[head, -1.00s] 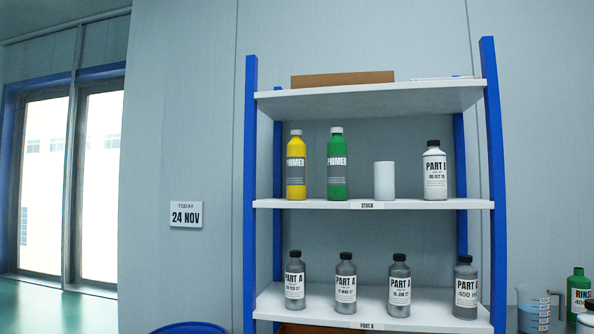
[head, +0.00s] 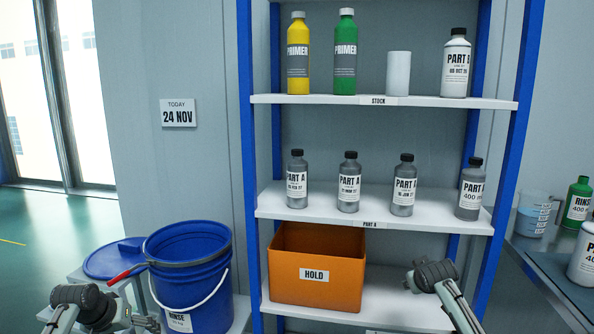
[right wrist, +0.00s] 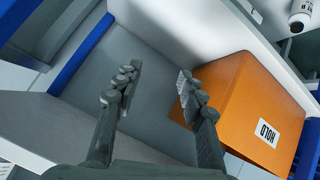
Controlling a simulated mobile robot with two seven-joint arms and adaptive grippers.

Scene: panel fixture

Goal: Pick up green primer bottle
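The green primer bottle (head: 345,55) stands upright on the shelf labelled STOCK, with a white cap. It is between a yellow primer bottle (head: 298,58) and a plain white cylinder (head: 398,73). My right gripper (right wrist: 159,72) is open and empty in the right wrist view, near the orange HOLD bin. In the head view it is low at the right, well below the green bottle. My left gripper (head: 95,305) is at the lower left by the blue bucket, and its fingers are not clear. The green bottle is not in the right wrist view.
A PART B bottle (head: 455,65) stands at the right of the upper shelf. Several grey PART A bottles (head: 349,182) line the middle shelf. The orange HOLD bin (head: 345,262) is on the lower shelf. Blue uprights (head: 245,150) frame the rack. A blue bucket (head: 190,265) stands left.

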